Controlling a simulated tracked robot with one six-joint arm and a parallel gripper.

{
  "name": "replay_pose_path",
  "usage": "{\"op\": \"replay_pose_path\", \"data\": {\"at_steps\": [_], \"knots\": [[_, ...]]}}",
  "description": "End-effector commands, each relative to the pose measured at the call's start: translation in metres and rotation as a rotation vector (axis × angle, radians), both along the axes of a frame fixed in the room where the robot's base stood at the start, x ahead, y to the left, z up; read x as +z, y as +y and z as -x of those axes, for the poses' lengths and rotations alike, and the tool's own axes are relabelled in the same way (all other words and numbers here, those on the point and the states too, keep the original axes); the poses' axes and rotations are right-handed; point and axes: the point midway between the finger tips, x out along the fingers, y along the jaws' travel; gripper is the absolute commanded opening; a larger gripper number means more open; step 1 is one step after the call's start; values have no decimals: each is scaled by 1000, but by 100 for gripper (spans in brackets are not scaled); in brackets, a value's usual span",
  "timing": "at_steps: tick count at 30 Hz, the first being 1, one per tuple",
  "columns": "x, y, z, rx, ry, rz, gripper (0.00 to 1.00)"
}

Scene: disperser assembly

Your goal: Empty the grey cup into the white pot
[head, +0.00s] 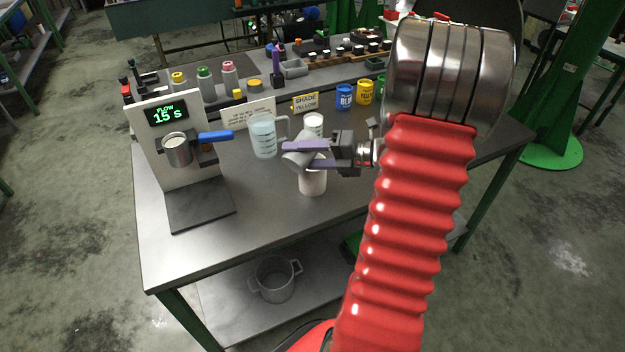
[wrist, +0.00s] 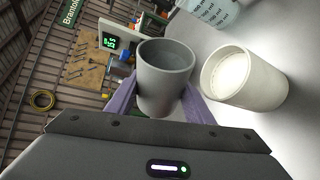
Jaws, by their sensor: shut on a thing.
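My gripper (head: 308,155) has purple fingers shut on the grey cup (head: 301,153), which is tipped far over on its side. Its mouth points toward the left in the head view. In the wrist view, the grey cup (wrist: 165,88) sits between the fingers, and its visible inside looks plain grey. The white pot (head: 313,184) stands upright on the bench, below the cup in the head view and partly hidden by it and the fingers. In the wrist view, the white pot (wrist: 255,85) is beside the cup and holds something whitish. No stream shows between them.
A measuring jug (head: 264,137) stands behind left, with another white container (head: 314,123) behind the gripper. A dispenser (head: 165,150) showing 15 s holds a blue-handled vessel at left. Paint tins (head: 364,92) and a "SHADE YELLOW" sign (head: 305,103) are farther back. The front bench is clear.

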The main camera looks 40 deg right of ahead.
Motion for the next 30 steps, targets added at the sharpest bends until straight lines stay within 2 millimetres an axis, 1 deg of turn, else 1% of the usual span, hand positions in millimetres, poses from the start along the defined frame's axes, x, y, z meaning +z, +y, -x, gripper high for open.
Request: {"op": "replay_pose_path", "data": {"at_steps": [8, 14, 19, 30], "knots": [[-1, 0, 0, -1, -3, 11, 21], [-4, 1, 0, 0, -17, 70, 21], [-9, 1, 0, -1, -39, 157, 21], [2, 0, 0, 0, -103, 422, 21]]}}
